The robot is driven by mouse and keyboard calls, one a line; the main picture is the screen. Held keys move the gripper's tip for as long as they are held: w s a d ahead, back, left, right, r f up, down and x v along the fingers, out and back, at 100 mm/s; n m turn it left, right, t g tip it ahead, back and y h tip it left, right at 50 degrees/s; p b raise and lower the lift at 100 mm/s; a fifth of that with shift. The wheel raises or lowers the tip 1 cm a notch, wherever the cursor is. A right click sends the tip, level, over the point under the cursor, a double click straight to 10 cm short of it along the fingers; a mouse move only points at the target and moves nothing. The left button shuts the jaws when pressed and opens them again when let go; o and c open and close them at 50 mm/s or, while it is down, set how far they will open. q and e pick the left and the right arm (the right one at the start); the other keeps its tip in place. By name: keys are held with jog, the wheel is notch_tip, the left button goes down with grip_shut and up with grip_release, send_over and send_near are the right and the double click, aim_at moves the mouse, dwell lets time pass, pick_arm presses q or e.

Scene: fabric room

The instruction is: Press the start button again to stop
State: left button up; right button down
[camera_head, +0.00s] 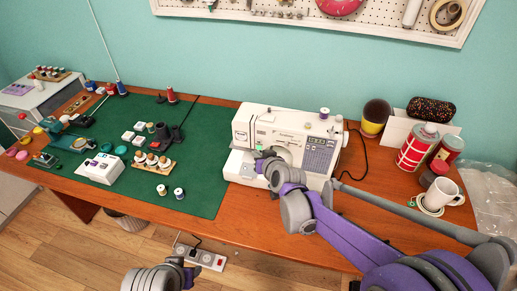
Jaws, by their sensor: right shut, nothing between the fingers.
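The white sewing machine (255,125) stands on the wooden table, its left part over the green mat. My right arm, grey and purple, reaches in from the lower right. My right gripper (263,154) is shut and empty, with its tip at the front of the machine, left of the control panel (320,152). I cannot tell whether it touches the machine. The start button cannot be made out; the gripper and arm cover part of the machine's front. My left gripper (188,266) is low in front of the table, away from the machine; its fingers are too unclear to read.
The green mat (210,190) holds thread spools, white boxes and a spool rack (153,162). A power strip (201,256) lies on the floor.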

jog(key=s, duration=0.2)
jog(key=s+a, duration=0.1)
jog(key=s, duration=0.2)
jog(key=shift+s+a, duration=0.25)
jog(key=shift+s, duration=0.15)
dwell(0.8)
jog(key=s+d+m+g+h+p, duration=0.1)
jog(key=s+d+g+h+p, duration=0.1)
jog(key=s+d, duration=0.7)
jog(key=s+d+g+h+p, duration=0.1)
jog(key=s+d+g, duration=0.3)
jog(key=s+d, duration=0.6)
jog(key=s+h, duration=0.1)
jog(key=s, duration=0.7)
jog(key=shift+s+d+r+m+h+p, duration=0.25)
jog(key=shift+s+r+m+h+p, duration=0.05)
jog(key=shift+s+m+h+p, duration=0.1)
